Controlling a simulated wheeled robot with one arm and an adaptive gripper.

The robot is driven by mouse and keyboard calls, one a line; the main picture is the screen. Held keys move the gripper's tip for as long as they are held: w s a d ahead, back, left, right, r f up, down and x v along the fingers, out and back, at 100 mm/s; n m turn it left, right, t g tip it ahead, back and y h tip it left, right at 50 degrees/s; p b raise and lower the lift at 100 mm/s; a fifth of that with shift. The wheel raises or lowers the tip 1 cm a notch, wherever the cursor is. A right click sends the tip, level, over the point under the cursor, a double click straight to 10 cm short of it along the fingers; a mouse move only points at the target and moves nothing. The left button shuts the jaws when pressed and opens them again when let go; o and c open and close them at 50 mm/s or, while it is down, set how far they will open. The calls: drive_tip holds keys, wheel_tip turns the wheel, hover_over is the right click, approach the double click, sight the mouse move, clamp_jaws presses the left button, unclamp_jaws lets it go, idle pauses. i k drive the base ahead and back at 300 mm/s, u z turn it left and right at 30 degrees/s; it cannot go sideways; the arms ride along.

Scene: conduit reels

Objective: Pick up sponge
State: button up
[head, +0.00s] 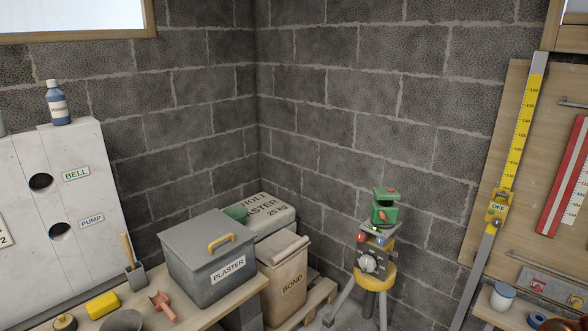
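A yellow block (102,305), which looks like the sponge, lies on the wooden bench (202,310) at the bottom left of the head view. Nothing is seen touching or covering the block. My gripper is not in view.
A grey lidded box (192,290) marked PLASTER stands on the bench to the right. A grey bowl (122,321) and a small round item (65,323) are near the block.

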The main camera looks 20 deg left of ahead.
sight(99, 307)
drive_tip(key=u, duration=0.8)
drive_tip(key=i, duration=0.85)
drive_tip(key=u, duration=2.05)
drive_tip(key=i, duration=1.55)
drive_tip(key=u, duration=0.55)
